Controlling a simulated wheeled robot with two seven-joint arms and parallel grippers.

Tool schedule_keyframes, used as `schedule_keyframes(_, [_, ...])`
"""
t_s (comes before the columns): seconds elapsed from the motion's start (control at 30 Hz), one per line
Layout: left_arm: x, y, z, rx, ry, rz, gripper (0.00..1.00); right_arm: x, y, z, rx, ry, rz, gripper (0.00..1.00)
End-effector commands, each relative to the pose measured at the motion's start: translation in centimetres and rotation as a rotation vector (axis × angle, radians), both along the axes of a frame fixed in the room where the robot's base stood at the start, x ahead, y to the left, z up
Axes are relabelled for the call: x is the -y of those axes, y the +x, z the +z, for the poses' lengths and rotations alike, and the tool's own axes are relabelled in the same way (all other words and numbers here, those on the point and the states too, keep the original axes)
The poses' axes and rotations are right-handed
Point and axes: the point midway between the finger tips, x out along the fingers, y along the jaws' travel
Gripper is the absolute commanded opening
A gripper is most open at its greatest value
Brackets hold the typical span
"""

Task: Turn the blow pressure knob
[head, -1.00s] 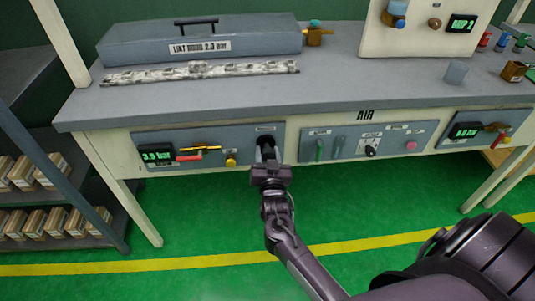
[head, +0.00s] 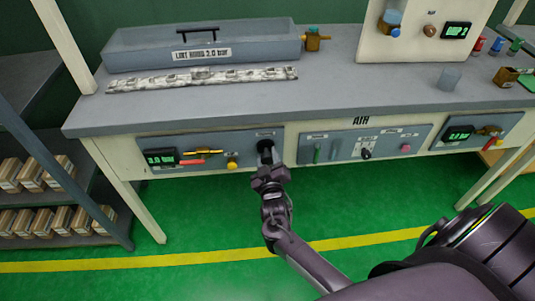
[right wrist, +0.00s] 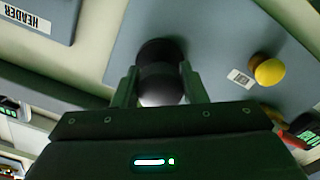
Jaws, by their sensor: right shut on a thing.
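The knob (head: 265,144) is dark and round, at the right end of the left grey panel (head: 215,141) under the bench top. Its small label above is too blurred to read. My right gripper (head: 267,160) reaches it from the front. In the right wrist view the two fingers (right wrist: 160,88) stand on either side of the dark knob (right wrist: 158,55), shut on it. The left panel's green display (head: 160,157) reads roughly 3.0 bar. A right panel's display (head: 459,133) reads about 2 bar, digits unclear. My left gripper is not in view.
A yellow knob (head: 232,163) and a red-handled valve (head: 192,162) sit left on the same panel. A middle panel (head: 340,150) with switches is close on the right. A long grey box (head: 130,55) and a patterned strip (head: 200,78) lie on the bench.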

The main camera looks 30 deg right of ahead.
Motion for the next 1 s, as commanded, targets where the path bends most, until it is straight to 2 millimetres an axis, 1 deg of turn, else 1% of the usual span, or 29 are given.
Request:
schedule_keyframes(0.03, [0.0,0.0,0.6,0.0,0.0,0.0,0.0,0.0,0.0,0.2,-0.02,-0.044,0.0,0.16])
schedule_keyframes(0.1, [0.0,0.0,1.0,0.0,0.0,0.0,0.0,0.0,0.0,0.2,-0.047,-0.104,0.002,0.16])
schedule_keyframes(0.5, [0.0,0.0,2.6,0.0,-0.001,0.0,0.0,0.0,0.0,0.1,-0.171,-0.399,0.002,0.16])
schedule_keyframes(0.7, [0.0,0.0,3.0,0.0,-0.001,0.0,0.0,0.0,-0.1,0.1,-0.21,-0.487,0.001,0.16])
schedule_keyframes(1.0, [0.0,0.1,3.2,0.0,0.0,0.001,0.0,0.0,-0.1,0.0,-0.233,-0.542,0.002,0.16])
